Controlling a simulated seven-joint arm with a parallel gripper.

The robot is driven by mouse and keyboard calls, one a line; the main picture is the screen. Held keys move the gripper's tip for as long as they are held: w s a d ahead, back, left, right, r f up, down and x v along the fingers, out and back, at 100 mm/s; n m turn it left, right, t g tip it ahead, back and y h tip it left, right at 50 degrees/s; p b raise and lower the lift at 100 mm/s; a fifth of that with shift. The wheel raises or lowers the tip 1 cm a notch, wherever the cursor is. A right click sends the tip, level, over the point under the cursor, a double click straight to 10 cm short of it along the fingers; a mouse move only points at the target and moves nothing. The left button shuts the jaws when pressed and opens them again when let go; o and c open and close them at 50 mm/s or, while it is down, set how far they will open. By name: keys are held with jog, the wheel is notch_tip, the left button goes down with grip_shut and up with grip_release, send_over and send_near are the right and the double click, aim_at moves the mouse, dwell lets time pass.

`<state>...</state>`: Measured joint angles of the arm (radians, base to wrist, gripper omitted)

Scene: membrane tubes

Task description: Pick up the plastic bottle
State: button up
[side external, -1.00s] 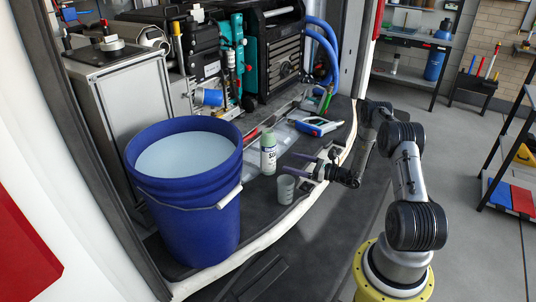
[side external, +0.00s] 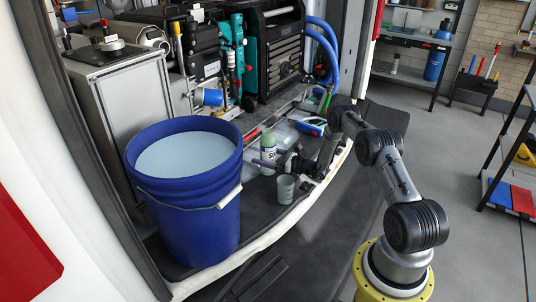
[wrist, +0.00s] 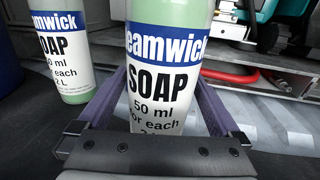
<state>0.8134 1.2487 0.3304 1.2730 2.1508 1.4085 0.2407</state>
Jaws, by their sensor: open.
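A plastic soap bottle with a pale green top and a white label (wrist: 160,85) stands upright between the two fingers of my gripper (wrist: 168,100) in the wrist view. The fingers are open on either side of it, and I cannot tell whether they touch it. A second, similar soap bottle (wrist: 60,50) stands to the left, outside the fingers.
A large blue bucket of liquid (side external: 190,215) stands to the left. A blue and white tool (side external: 312,127) lies behind the arm. Machinery (side external: 275,60) lines the back of the dark bench.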

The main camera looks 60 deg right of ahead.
aim_at(261, 148)
jog(key=shift+w+a, duration=0.1)
jog(key=shift+w, duration=0.6)
jog(key=shift+c, duration=0.2)
jog(key=c, duration=1.5)
jog(key=shift+r, duration=0.2)
jog(key=shift+r, duration=1.35)
jog(key=shift+s+a+r, duration=1.1)
jog(key=shift+s+r, duration=0.95)
jog(key=shift+r, duration=0.45)
jog(key=shift+s+a+r, duration=1.15)
jog(key=shift+s+r, duration=0.9)
jog(key=shift+r, duration=0.45)
jog(key=shift+s+a+r, duration=1.1)
jog(key=shift+s+r, duration=0.95)
jog(key=shift+r, duration=0.45)
